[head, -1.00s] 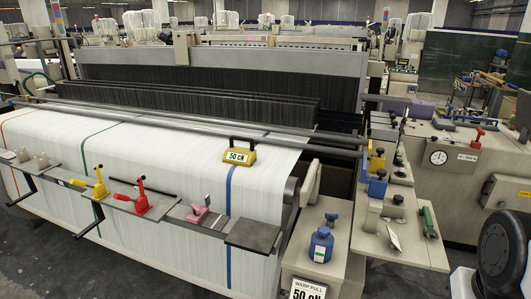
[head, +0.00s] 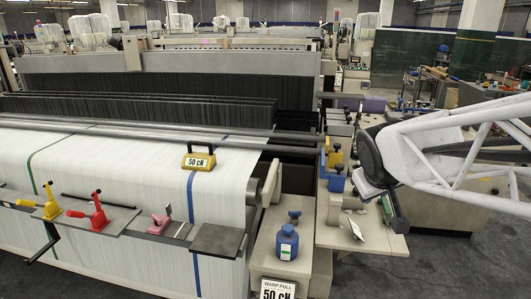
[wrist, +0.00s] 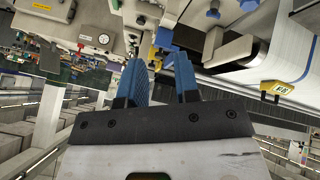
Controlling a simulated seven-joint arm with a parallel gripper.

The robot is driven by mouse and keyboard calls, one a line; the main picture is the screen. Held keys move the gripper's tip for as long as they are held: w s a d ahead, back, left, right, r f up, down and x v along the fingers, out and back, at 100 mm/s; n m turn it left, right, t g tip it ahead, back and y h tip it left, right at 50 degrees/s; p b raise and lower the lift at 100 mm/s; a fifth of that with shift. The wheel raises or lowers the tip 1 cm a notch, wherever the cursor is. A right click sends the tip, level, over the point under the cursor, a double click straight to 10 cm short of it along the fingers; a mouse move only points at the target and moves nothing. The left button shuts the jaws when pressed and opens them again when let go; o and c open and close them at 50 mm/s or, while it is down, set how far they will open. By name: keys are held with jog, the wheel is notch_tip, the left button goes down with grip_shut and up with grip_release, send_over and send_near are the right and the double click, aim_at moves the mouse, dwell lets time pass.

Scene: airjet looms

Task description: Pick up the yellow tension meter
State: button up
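The yellow tension meter (head: 198,161) rests on the white warp sheet (head: 120,165) beside its blue stripe. It has a dark handle on top and a display reading 50 cN. In the wrist view the meter (wrist: 277,87) shows at the right edge, well off to the side of the fingers. My gripper (wrist: 160,80) has two blue fingers standing apart with nothing between them. In the head view my white arm reaches in from the right, over the side bench; I cannot make out the fingertips there.
A yellow tool (head: 48,205), a red tool (head: 98,212) and a pink tool (head: 161,221) sit on the front ledge. A blue bottle (head: 287,243) stands at the front right. Dark bars (head: 200,133) run behind the meter. The sheet around it is clear.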

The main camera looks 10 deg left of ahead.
jog(key=w+a+r+n+t+y, duration=0.15)
jog(key=w+a+n, duration=0.25)
jog(key=w+a, duration=0.6)
jog(key=n+y, duration=1)
jog(key=n, duration=0.4)
send_near(201, 143)
jog(key=x, duration=0.4)
jog(key=shift+s+r+h, duration=0.1)
jog(key=shift+s+h, duration=0.15)
jog(key=shift+x, duration=1.2)
jog(key=shift+w, duration=0.15)
jog(key=shift+x, duration=2.55)
